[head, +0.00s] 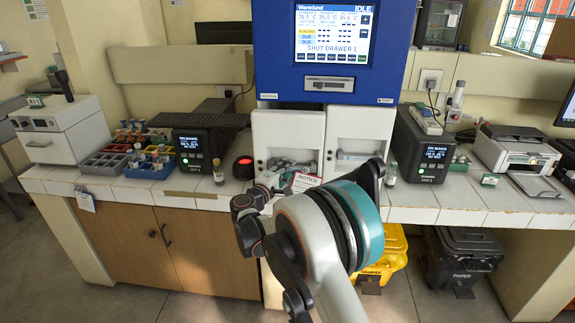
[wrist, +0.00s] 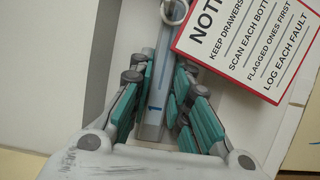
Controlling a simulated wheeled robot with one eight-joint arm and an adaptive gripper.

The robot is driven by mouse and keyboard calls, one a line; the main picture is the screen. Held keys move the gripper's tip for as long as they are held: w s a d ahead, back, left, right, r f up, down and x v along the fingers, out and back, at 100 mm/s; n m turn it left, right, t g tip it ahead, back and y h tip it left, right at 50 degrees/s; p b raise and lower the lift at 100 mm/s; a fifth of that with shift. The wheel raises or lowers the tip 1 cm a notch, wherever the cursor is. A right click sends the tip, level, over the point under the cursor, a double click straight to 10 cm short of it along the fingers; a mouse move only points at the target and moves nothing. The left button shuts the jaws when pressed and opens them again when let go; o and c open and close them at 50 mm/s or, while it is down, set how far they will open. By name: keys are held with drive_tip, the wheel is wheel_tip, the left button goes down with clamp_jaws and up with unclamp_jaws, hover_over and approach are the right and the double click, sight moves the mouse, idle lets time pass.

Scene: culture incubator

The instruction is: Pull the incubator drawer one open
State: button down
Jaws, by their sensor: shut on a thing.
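The incubator (head: 312,45) is a blue cabinet with a screen reading "SHUT DRAWER 1". Below it are two white fronts side by side; drawer one (head: 287,130) is the left one. In the wrist view its pale blue-grey handle bar (wrist: 155,100) carries a "1". My gripper (wrist: 158,78) is shut on this handle, teal fingers on both sides. In the head view my gripper (head: 278,180) is low at the left front, partly hidden by my arm. A red-bordered notice card (wrist: 250,45) hangs by a ring at the handle.
The right drawer front (head: 360,130) stands beside drawer one. A dark block heater (head: 203,150) and a red-topped device (head: 243,168) stand to the left, another dark unit (head: 420,145) to the right. Small bottles stand near the counter edge. A yellow bin (head: 393,250) is below.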

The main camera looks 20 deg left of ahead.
drive_tip(key=s+d+b, duration=0.1)
drive_tip(key=s+d, duration=0.1)
drive_tip(key=s, duration=0.9)
drive_tip(key=s+d+b, duration=0.2)
drive_tip(key=s+d, duration=0.1)
drive_tip(key=s, duration=0.8)
drive_tip(key=shift+s+d, duration=0.15)
drive_tip(key=shift+s, duration=0.05)
drive_tip(key=c, duration=1.8)
unclamp_jaws()
drive_tip(key=shift+o, duration=0.2)
drive_tip(key=shift+s, duration=0.1)
drive_tip(key=s+a, duration=0.2)
drive_tip(key=s, duration=0.9)
drive_tip(key=shift+s, duration=0.35)
